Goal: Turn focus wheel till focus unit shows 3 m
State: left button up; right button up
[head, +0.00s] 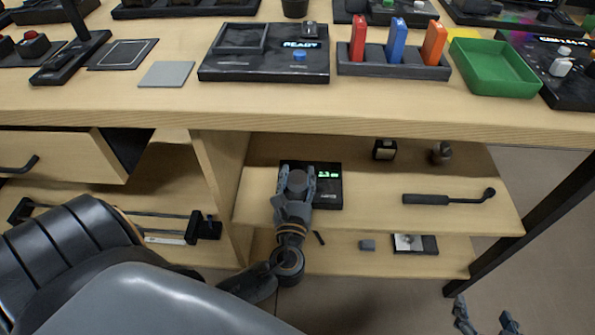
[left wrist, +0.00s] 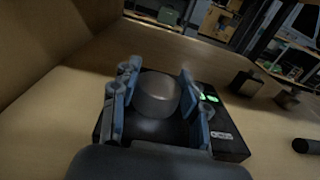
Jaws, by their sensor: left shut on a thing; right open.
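The focus unit (head: 331,196) is a black box on the upper shelf under the bench. Its small green display (head: 328,174) is lit, but the digits are too small to read surely. In the left wrist view the unit (left wrist: 228,148) carries a round grey focus wheel (left wrist: 157,96) and a green readout at its right. My left gripper (head: 296,176) reaches down over the unit. Its fingers stand on both sides of the wheel, shut on it. In the head view the gripper hides most of the wheel. My right gripper (head: 486,316) is open and empty at the bottom right, away from the shelf.
A dark tool with a long handle (head: 450,198) lies on the same shelf to the right. A small dark box (head: 384,150) stands further back. The bench edge (head: 400,125) overhangs the shelf, and a wooden divider (head: 219,175) stands to the left.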

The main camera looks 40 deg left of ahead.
pick_arm(q)
jog(key=o, duration=1.2)
jog(key=shift+c, duration=0.2)
jog(key=v, duration=1.2)
